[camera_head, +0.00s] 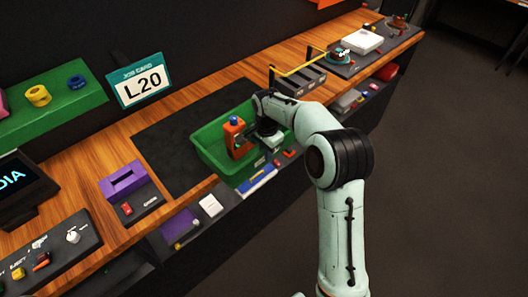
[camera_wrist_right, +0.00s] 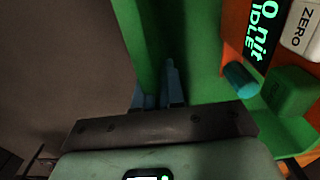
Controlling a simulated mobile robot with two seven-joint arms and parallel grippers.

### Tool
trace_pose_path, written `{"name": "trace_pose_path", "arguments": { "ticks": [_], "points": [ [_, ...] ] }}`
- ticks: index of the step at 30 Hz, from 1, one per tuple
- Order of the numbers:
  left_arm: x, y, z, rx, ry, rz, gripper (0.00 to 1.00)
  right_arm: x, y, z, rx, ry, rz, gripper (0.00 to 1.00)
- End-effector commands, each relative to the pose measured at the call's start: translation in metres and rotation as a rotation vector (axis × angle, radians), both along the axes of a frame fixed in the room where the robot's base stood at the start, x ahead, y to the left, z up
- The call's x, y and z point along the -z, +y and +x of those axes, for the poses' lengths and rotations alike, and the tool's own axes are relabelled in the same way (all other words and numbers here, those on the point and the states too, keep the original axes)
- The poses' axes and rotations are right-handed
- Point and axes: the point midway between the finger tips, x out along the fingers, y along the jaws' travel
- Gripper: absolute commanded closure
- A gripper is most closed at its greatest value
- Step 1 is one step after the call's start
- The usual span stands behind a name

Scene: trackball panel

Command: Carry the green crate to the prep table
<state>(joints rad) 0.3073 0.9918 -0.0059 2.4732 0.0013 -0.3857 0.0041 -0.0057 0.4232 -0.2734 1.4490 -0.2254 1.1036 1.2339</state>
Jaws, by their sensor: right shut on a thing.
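The green crate (camera_head: 206,158) sits at the front edge of the wooden bench, partly over a dark mat. An orange device (camera_head: 234,139) with a blue knob stands inside it. My right gripper (camera_head: 268,141) reaches over the crate's right side. In the right wrist view, the blue fingers (camera_wrist_right: 158,92) are shut on the crate's green wall (camera_wrist_right: 150,38). The orange device (camera_wrist_right: 234,32), with its display and a ZERO button, shows beside them. My left gripper is not in view. I cannot tell which surface is the prep table.
A job card reading L20 (camera_head: 141,82) stands behind the mat (camera_head: 165,145). A purple box (camera_head: 123,180) is left of the crate. Dark floor (camera_head: 450,170) is open at right.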

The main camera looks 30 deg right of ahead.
Motion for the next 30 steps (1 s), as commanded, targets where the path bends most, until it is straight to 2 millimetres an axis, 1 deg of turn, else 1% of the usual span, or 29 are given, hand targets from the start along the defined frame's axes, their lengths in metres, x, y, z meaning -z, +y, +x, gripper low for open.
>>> {"name": "trace_pose_path", "arguments": {
  "ticks": [14,15,17,26,29,30],
  "points": [
    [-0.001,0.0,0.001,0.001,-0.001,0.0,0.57,-0.001,-0.002,0.0,-0.005,-0.003,-0.001,1.0],
    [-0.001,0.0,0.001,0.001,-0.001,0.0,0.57,-0.001,-0.002,0.0,-0.005,-0.004,-0.001,0.81],
    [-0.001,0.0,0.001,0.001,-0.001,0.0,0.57,-0.001,-0.002,0.0,-0.005,-0.004,0.0,0.62],
    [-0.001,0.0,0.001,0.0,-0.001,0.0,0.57,-0.002,-0.002,0.0,-0.005,-0.003,0.0,0.61],
    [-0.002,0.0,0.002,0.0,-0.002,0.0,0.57,-0.008,-0.002,0.001,-0.005,-0.004,0.0,0.61],
    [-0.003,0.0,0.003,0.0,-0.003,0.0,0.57,-0.013,-0.002,0.001,-0.005,-0.005,0.0,0.61]
  ]
}}
